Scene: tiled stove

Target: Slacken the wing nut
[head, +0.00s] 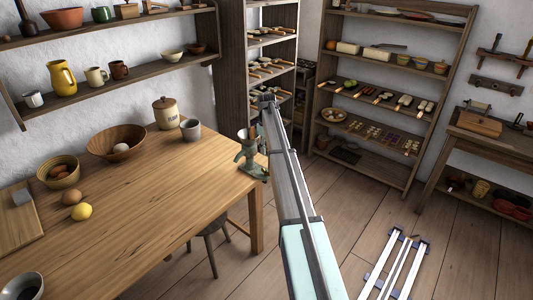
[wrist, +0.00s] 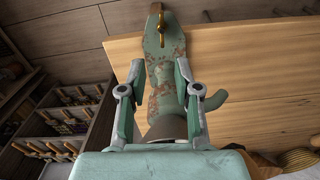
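A worn green cast-metal grinder (head: 250,155) stands at the right corner of the wooden table. It fills the middle of the wrist view (wrist: 162,70), with chipped paint and rust patches. A small brass-coloured piece (wrist: 161,27), which looks like the wing nut, sits on its narrow far end. I cannot make this piece out in the head view. My gripper (wrist: 160,66) is open, its two fingers spread on either side of the grinder body in the picture. The brass piece lies beyond the fingertips. I cannot tell whether the fingers touch the grinder.
The wooden table (head: 140,210) carries a lidded jar (head: 166,113), a grey cup (head: 190,129), a brown bowl (head: 117,142), a basket (head: 58,172) and a lemon (head: 82,211). Loaded shelves (head: 385,95) stand behind. A stool (head: 206,226) is partly under the table.

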